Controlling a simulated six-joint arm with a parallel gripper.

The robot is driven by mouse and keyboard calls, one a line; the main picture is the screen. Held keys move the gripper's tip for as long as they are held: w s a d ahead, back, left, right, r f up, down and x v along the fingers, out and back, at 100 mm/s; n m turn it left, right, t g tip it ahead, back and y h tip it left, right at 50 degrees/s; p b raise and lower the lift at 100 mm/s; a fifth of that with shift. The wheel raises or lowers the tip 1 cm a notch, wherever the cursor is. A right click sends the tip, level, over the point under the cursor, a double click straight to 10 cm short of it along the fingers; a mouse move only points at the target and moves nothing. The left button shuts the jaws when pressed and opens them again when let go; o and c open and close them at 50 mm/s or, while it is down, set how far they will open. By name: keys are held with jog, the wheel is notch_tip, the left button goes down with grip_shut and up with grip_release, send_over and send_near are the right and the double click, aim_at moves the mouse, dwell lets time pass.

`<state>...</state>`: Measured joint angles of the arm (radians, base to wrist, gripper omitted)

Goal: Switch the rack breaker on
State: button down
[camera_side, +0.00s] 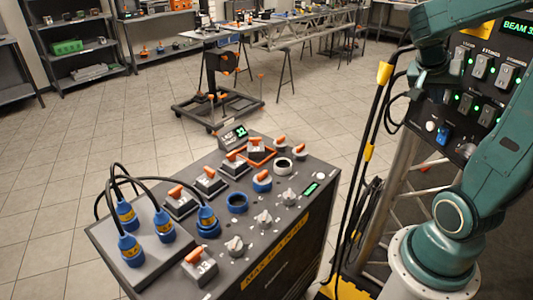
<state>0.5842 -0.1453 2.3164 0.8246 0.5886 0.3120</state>
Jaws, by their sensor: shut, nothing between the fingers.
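A sloped grey console (110,235) stands at the front middle. It carries several switches with orange handles, among them a row of boxed ones (207,181), one with an orange frame (258,150), and a larger one (199,263) at its front edge. An upright dark panel (466,128) at the right holds several rocker switches (481,67) with green lights and a blue switch (443,134). I cannot read which switch is the rack breaker or make out its position. My teal arm is at the right, partly in front of the upright panel. My gripper does not show.
Black cables with yellow sleeves (384,73) hang between console and upright panel. A wheeled stand (218,110) and shelves (80,45) are behind. The tiled floor (60,170) at left is clear.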

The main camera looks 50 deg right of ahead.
jog(key=shift+w+a, duration=0.1)
jog(key=shift+a, duration=0.1)
jog(key=shift+w+a, duration=0.3)
jog(key=shift+a, duration=0.1)
jog(key=shift+a+r, duration=0.1)
dwell(0.4)
jog(key=shift+w+a+r, duration=0.15)
jog(key=shift+w+a, duration=0.55)
jog(key=shift+a, duration=0.3)
jog(key=shift+w+a+r, duration=0.15)
jog(key=shift+w+a, duration=0.55)
jog(key=shift+a, duration=0.25)
jog(key=shift+a, duration=0.1)
jog(key=w+a+n+t+y, duration=0.1)
jog(key=a+n+t+y, duration=0.6)
jog(key=a+n, duration=1)
jog(key=a+t, duration=0.1)
jog(key=a, duration=0.5)
jog(key=shift+w+r, duration=0.15)
jog(key=shift+r, duration=0.15)
